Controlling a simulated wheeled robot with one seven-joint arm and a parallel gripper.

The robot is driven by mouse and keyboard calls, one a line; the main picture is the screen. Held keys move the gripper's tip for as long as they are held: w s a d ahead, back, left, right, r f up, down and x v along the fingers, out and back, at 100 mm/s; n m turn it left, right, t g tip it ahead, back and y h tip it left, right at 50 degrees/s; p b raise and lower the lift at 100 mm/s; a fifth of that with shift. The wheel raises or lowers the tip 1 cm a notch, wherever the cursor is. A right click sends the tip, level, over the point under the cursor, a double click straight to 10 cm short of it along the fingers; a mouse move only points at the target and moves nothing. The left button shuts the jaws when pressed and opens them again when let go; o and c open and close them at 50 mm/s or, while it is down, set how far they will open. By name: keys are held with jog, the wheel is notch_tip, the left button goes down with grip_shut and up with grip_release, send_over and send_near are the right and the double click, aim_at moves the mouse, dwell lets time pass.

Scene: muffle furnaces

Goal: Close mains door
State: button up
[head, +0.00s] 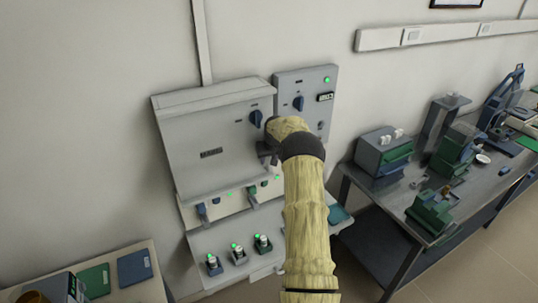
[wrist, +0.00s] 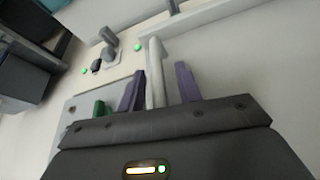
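The mains cabinet, a pale grey wall box, stands at the centre-left of the head view. Its large front panel (head: 205,150), which looks like the door, carries a small dark label and a blue knob (head: 256,117). Below the panel is a strip of switches with green lights (head: 230,194). My gripper (head: 266,153) is in front of the panel's right part, partly hidden by my arm. In the wrist view my gripper (wrist: 159,70) has its two dark purple fingers apart. A pale upright bar (wrist: 155,75) shows between them; I cannot tell whether they touch it.
A smaller box (head: 312,88) with a blue knob and green light is on the wall to the right. A ledge with several plugs (head: 238,255) projects below. A metal bench (head: 400,195) with equipment stands right, and another table (head: 128,285) lower left.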

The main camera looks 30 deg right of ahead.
jog(key=shift+r, duration=0.15)
jog(key=b+v, duration=0.6)
jog(key=v, duration=1.1)
jog(key=shift+w, duration=0.1)
